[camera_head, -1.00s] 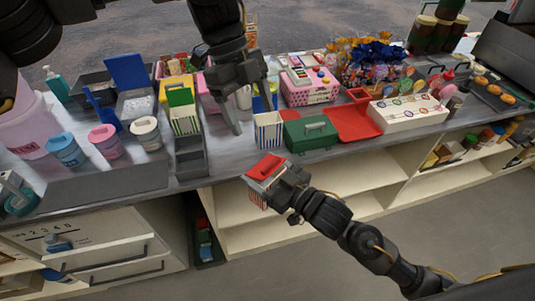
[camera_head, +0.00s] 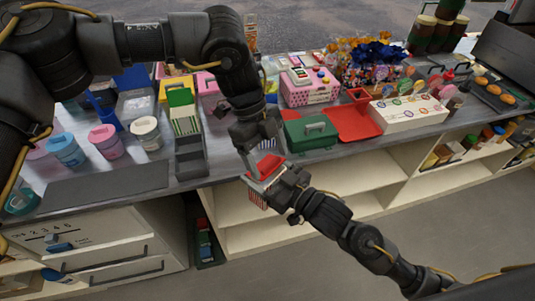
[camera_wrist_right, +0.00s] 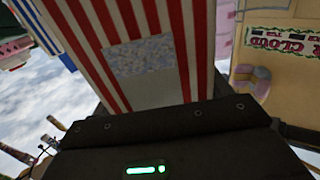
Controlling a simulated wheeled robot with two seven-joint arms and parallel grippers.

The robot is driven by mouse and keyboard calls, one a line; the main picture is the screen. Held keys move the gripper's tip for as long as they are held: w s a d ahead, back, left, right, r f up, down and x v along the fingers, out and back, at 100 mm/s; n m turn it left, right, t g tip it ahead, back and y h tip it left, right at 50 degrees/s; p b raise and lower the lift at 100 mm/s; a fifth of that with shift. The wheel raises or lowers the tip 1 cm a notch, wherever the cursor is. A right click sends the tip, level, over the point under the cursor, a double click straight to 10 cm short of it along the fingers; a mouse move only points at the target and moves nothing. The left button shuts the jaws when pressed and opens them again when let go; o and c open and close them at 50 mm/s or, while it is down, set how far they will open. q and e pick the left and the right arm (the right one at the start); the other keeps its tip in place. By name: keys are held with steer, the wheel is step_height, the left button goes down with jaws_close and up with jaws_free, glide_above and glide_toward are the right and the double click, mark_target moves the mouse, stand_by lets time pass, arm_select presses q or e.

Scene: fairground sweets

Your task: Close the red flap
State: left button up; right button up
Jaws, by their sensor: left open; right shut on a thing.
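The red flap (camera_head: 268,164) is on top of a red-and-white striped box (camera_head: 256,196), in front of the counter edge. My right gripper (camera_head: 280,183) is shut on this box and holds it up off the counter. In the right wrist view the striped box (camera_wrist_right: 145,45) fills the space beyond the gripper; the flap is not seen there. My left gripper (camera_head: 262,155) is open, pointing down right at the flap, its fingers at the flap's far and left side. I cannot tell whether they touch it or how far the flap stands open.
A green box (camera_head: 310,132) and a red tray (camera_head: 355,122) stand on the counter behind. Open shelves (camera_head: 330,180) lie below the counter.

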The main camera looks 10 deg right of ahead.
mark_target(276, 166)
arm_select(q)
steer(key=shift+c, duration=0.3)
steer(key=c, duration=0.9)
steer(key=t+y, duration=0.1)
steer(key=s+d+f+t+y, duration=0.1)
steer(key=shift+s+f+t, duration=0.1)
steer(key=shift+s+t, duration=0.05)
steer(key=shift+t, duration=0.15)
steer(key=shift+c, duration=0.2)
arm_select(e)
steer(key=shift+o, duration=0.2)
steer(key=shift+a, duration=0.1)
arm_select(q)
steer(key=shift+s+d+f+t+y, duration=0.2)
steer(key=shift+d+f+t+y, duration=0.15)
steer(key=shift+t+y, duration=0.35)
arm_select(e)
steer(key=shift+d, duration=0.2)
arm_select(q)
steer(key=shift+a, duration=0.1)
steer(key=shift+w+a, duration=0.1)
steer(key=shift+a, duration=0.05)
arm_select(e)
steer(key=shift+a, duration=0.2)
steer(key=shift+c, duration=0.2)
arm_select(q)
steer(key=o, duration=1)
arm_select(e)
steer(key=shift+d, duration=0.1)
